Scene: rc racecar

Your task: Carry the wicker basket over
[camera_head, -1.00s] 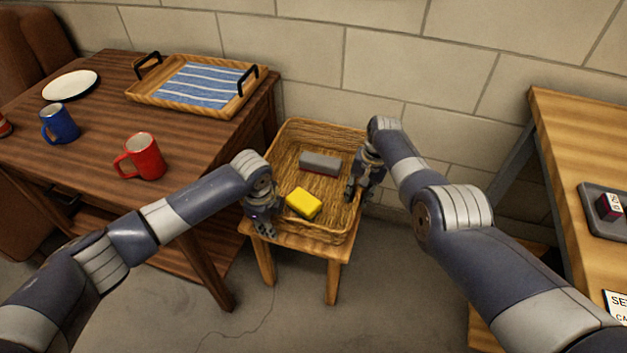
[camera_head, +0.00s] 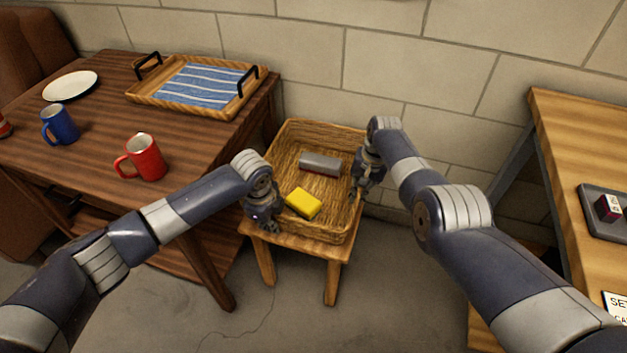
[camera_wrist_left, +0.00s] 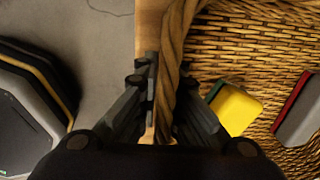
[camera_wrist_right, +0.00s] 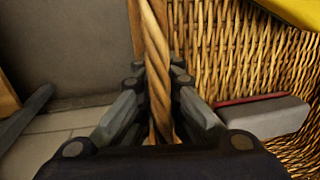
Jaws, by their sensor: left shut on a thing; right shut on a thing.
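The wicker basket (camera_head: 330,228) stands on a small wooden stool (camera_head: 290,242) between two tables. A yellow sponge (camera_head: 303,203) and a grey block with a red edge (camera_head: 320,164) lie inside it. My left gripper (camera_head: 268,222) is shut on the basket's left rim; in the left wrist view the braided rim (camera_wrist_left: 172,70) runs between the fingers (camera_wrist_left: 165,115). My right gripper (camera_head: 357,190) is shut on the right rim; in the right wrist view the rim (camera_wrist_right: 156,60) passes between the fingers (camera_wrist_right: 158,105). The fingers hide parts of the rim.
The dark wooden table (camera_head: 105,75) at left holds a tray (camera_head: 195,85), a red mug (camera_head: 143,158), a blue mug (camera_head: 60,125) and a plate (camera_head: 70,86). A lighter wooden table (camera_head: 575,135) stands at right. A block wall (camera_head: 400,60) is close behind the basket.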

